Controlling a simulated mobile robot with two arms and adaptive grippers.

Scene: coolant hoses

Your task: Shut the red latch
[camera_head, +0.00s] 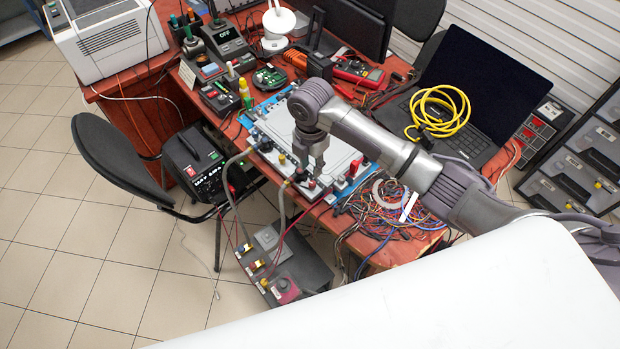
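A flat light-grey unit (338,143) lies on a blue mat on the red workbench, with several fittings along its front edge. A small red part (354,168), which may be the red latch, stands at its right front corner. I cannot tell whether it is open or shut. My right gripper (309,175) points down over the front edge, left of that red part and close above dark and red fittings. The gripper hides some of these fittings. I cannot tell whether its fingers are apart or touching anything. My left gripper is not in view.
Hoses run from the front edge down to a grey box (270,240) with coloured connectors. Tangled wires (385,205) lie right of the unit. A laptop (480,85) with a yellow cable coil (440,110) stands behind my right arm. A chair (115,160) is at left.

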